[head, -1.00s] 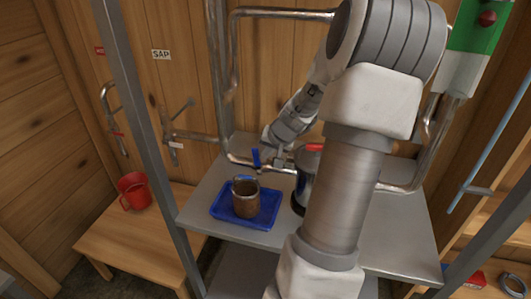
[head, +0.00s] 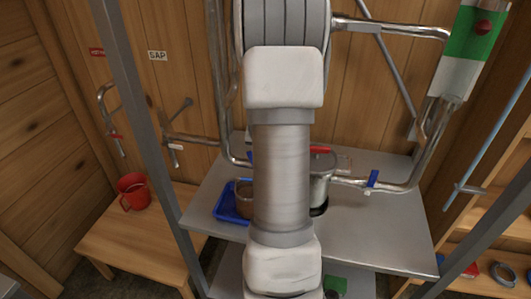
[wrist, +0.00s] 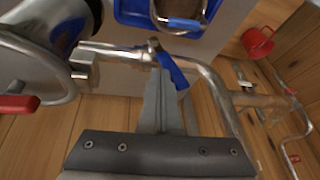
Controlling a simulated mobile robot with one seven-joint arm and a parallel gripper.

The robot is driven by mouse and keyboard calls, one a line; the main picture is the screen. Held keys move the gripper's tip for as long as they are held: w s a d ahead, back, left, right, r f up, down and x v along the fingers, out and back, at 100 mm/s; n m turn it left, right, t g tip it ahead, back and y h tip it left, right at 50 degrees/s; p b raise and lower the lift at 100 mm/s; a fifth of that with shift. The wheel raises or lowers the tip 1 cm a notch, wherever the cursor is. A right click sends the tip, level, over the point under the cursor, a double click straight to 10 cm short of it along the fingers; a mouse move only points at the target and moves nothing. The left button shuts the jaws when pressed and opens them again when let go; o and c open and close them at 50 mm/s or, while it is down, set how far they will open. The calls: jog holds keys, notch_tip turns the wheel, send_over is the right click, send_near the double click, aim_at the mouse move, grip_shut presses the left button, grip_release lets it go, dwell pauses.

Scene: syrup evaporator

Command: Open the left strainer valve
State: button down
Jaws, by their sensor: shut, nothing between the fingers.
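The left valve's blue lever (wrist: 172,70) sits on a metal pipe (wrist: 115,52) beside the strainer pot (wrist: 50,22) in the wrist view. The lever slants across the pipe line. My gripper (wrist: 158,74) is shut and empty, its fingertips right beside the lever; I cannot tell whether they touch it. In the head view my arm covers my gripper and most of the left valve. The strainer pot (head: 321,185) has a red handle and shows right of my arm. A second blue lever (head: 373,179) stands on the pipe to its right.
A red mug (head: 133,191) stands on the wooden bench (head: 145,235). The metal shelf (head: 385,225) is clear at right front.

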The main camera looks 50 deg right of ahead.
jog(key=shift+w+a+f+g+h+p, duration=0.1)
jog(key=shift+w+a+g+h+p, duration=0.1)
jog(key=shift+w+a+g+p, duration=0.25)
jog(key=shift+w+a+f+g+h+p, duration=0.1)
jog(key=shift+w+g+h+p, duration=0.15)
jog(key=shift+w+g, duration=0.3)
jog(key=shift+w+a+f+n+g+h+b, duration=0.3)
jog(key=shift+w+a+f+g+h+b, duration=0.25)
jog(key=shift+w+f+g+b, duration=0.35)
jog(key=shift+w+a+f+n+g+h+b, duration=0.35)
jog(key=shift+w+f+g+h+b, duration=0.3)
jog(key=shift+w+g, duration=0.35)
jog(key=shift+w+a+f+n+g+h+b, duration=0.25)
jog(key=shift+w+a+f+g+h+b, duration=0.25)
jog(key=shift+w+f+g+b, duration=0.45)
jog(key=shift+s+r, duration=0.1)
jog(key=shift+s, duration=0.05)
